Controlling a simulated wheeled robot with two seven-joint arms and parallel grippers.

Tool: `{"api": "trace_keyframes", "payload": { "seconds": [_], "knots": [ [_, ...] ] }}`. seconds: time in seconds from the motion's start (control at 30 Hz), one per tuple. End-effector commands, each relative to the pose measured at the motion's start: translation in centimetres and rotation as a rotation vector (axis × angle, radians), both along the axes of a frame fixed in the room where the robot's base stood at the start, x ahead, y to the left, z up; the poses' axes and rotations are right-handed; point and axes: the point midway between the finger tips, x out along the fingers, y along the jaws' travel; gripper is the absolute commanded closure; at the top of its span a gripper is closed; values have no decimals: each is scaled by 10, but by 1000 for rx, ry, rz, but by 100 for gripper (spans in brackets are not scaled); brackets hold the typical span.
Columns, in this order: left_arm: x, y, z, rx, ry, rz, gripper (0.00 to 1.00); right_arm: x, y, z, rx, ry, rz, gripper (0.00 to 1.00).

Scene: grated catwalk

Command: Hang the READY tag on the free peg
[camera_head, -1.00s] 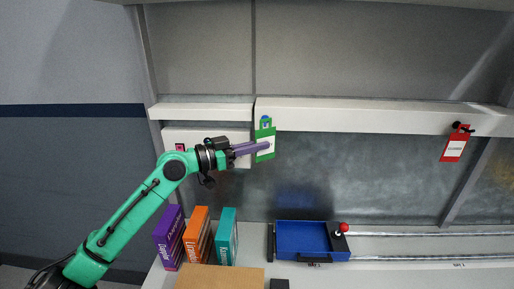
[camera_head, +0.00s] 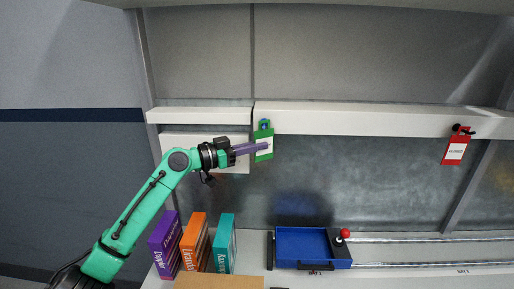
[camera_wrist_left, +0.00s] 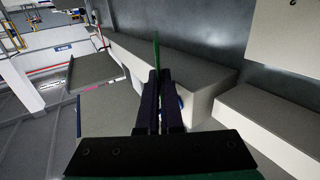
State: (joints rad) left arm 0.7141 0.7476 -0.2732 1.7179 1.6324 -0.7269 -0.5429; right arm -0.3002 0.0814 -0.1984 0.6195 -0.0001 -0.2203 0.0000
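The green tag (camera_head: 264,146) with a white label hangs upright in front of the white rail in the head view; its lettering is hidden or too small to read. My left gripper (camera_head: 252,148) comes in from the left, its purple fingers shut on the tag's body. In the left wrist view the fingers (camera_wrist_left: 159,100) are together, with the green tag (camera_wrist_left: 156,50) edge-on between them. A blue peg (camera_head: 264,124) shows at the tag's top opening; I cannot tell whether it passes through. A bit of blue (camera_wrist_left: 180,102) shows beside the fingers. My right gripper is out of view.
A red tag (camera_head: 455,149) hangs from a dark peg (camera_head: 463,130) at the right of the rail (camera_head: 360,120). The wall between the tags is clear.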

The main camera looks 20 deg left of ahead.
Motion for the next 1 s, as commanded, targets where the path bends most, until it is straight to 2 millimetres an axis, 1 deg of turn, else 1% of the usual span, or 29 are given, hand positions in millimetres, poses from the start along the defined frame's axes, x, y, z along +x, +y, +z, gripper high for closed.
{"api": "trace_keyframes", "payload": {
  "seconds": [0.27,0.37,0.4,0.67,0.77,0.87,1.0],
  "knots": [
    [0,0,0,0,0,0,100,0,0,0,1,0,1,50],
    [0,0,0,0,0,0,67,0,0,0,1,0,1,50],
    [0,0,0,0,0,0,62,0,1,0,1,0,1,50],
    [0,0,0,1,1,0,62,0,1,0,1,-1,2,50],
    [-3,4,-2,0,0,2,62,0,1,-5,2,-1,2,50],
    [-13,15,-6,0,0,3,62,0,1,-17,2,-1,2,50],
    [-38,40,-11,3,1,4,62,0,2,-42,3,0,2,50]
  ]
}}
